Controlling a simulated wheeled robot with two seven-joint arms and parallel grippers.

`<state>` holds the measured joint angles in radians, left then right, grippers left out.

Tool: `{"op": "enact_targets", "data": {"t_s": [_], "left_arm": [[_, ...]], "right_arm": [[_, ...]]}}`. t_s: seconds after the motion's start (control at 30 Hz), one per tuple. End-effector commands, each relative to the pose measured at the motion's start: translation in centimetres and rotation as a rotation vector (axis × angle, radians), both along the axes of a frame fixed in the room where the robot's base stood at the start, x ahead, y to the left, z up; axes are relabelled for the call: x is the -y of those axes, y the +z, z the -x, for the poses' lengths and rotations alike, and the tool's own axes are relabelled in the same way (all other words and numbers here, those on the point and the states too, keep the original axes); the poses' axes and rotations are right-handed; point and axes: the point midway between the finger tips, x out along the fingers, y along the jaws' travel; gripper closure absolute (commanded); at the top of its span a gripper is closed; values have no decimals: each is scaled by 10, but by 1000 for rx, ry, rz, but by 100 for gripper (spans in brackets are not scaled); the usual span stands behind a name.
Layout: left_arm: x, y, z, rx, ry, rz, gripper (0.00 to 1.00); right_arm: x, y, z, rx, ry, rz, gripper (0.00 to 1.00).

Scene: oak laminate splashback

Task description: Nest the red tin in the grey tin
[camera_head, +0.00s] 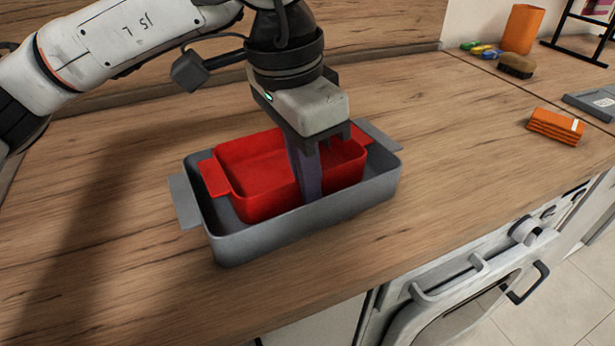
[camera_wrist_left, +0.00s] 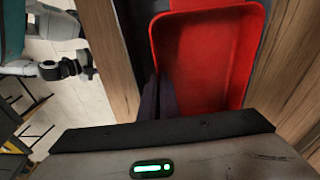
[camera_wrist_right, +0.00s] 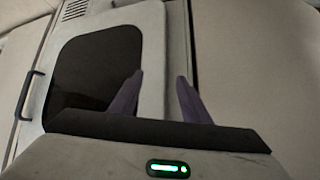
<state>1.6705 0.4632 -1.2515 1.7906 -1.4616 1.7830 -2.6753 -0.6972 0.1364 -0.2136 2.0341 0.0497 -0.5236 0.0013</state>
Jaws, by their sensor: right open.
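The grey tin (camera_head: 275,238) lies on the wooden worktop, with a handle at each end. The red tin (camera_head: 262,204) is inside the grey tin's rim, roughly upright, its upper part showing above the grey walls. I cannot tell whether its base touches the grey floor. My left gripper (camera_head: 311,190) points down at the red tin's near wall. In the left wrist view its fingers are close together, astride the wall of the red tin (camera_wrist_left: 205,60), shut on it. My right gripper (camera_wrist_right: 157,85) is open and empty, away from the tins, in front of a pale cabinet or appliance front.
An orange box (camera_head: 555,126), a brush (camera_head: 516,66), an orange cup (camera_head: 522,28) and small coloured items stand at the back right. A grey flat device (camera_head: 592,102) lies at the right edge. The oven front (camera_head: 470,300) is below the worktop.

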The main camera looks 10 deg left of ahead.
Motion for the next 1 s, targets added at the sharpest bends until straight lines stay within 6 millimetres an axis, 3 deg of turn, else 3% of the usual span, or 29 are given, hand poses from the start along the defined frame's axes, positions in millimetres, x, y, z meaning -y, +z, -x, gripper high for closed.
{"op": "enact_targets", "data": {"t_s": [0.97,1.0], "left_arm": [[0,-15,0,2,-1,0,100],[0,-14,0,2,-1,1,94]], "right_arm": [[0,-13,0,0,1,1,57],[0,-13,0,0,1,1,57]]}}
